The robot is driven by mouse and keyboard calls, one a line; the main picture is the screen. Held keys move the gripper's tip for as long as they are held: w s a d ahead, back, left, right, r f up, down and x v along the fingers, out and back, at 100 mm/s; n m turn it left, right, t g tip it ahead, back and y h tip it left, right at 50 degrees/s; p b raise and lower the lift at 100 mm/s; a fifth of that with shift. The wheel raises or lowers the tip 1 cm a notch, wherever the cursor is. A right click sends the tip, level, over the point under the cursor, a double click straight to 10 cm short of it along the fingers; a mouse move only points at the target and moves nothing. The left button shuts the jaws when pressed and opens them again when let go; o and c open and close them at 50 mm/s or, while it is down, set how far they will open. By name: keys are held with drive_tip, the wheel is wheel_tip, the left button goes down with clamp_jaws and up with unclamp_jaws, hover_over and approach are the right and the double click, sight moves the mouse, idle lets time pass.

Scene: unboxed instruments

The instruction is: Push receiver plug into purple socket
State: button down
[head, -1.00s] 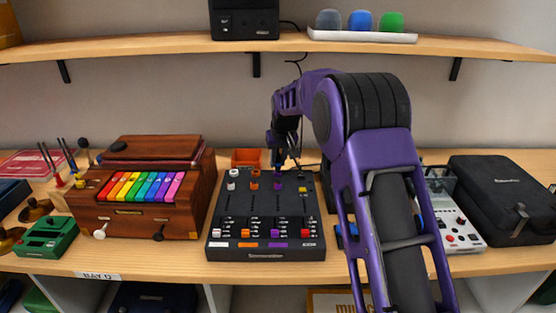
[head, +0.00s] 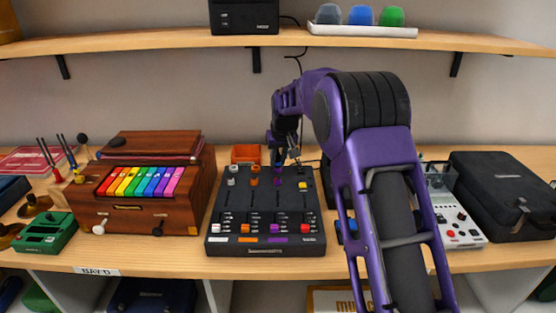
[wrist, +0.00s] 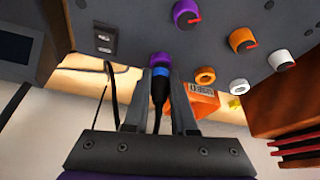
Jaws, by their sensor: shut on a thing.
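My gripper (head: 280,161) is at the rear edge of the black mixer (head: 266,207), above its back row. In the wrist view my gripper (wrist: 160,76) is shut on the black receiver plug (wrist: 158,92), which has a blue band. The plug points at the purple socket (wrist: 160,59) on the mixer's rear side. Its tip lines up with the purple ring and seems to meet it; how deep it sits is hidden. An orange socket (wrist: 205,75) and a whitish socket (wrist: 239,87) are beside it.
An orange box (head: 245,153) stands behind the mixer. A wooden instrument with rainbow keys (head: 140,186) is at left. A white device (head: 457,222) and a black case (head: 502,190) are at right. A shelf (head: 180,43) runs above. A black cable (wrist: 112,95) hangs near my gripper.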

drive_tip(key=shift+s+f, duration=0.1)
drive_tip(key=shift+f, duration=0.2)
